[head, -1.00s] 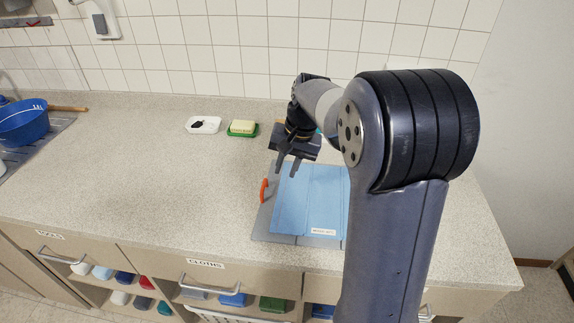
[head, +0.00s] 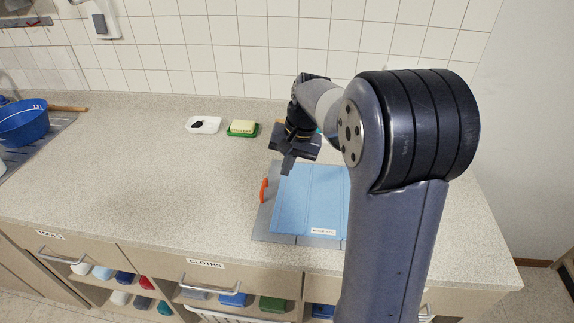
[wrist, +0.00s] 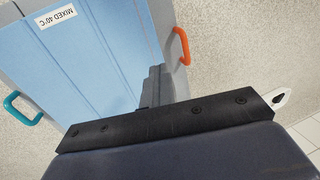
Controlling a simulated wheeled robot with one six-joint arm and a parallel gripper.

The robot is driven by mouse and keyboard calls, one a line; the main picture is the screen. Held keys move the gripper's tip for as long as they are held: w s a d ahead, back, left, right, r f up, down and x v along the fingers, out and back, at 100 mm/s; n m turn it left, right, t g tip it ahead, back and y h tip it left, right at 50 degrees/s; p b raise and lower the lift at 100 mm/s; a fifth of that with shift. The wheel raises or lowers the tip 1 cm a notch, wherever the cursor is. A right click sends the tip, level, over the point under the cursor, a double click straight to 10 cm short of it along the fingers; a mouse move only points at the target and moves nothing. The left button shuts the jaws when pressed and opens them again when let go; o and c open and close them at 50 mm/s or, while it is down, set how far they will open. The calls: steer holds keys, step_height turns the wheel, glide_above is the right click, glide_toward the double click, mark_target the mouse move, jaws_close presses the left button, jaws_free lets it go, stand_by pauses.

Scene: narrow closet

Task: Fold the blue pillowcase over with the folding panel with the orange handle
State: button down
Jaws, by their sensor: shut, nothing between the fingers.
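The blue pillowcase (head: 310,205) lies flat on the grey folding board (head: 264,227) on the counter, and it also shows in the wrist view (wrist: 75,65). A white label reading "MIXED 40°C" is on its near edge. The orange handle (head: 264,190) sticks out from the left edge of the board; in the wrist view the orange handle (wrist: 181,46) is at the upper right. My gripper (head: 287,169) is shut and empty, above the far left part of the board, apart from the handle. My arm hides the right part of the board in the head view.
A teal handle (wrist: 20,108) is on the board's opposite side. A white dish (head: 203,125) and a green dish with a yellow block (head: 242,128) stand behind left. A blue basin (head: 22,123) is far left. The counter left of the board is clear.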

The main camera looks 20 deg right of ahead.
stand_by(0.5)
steer(key=c, duration=1.5)
jaws_free()
steer(key=shift+r, duration=0.1)
steer(key=w+v, duration=0.1)
steer(key=v, duration=0.9)
steer(key=shift+s+r, duration=0.3)
steer(key=shift+s, duration=0.2)
steer(key=shift+d, duration=0.1)
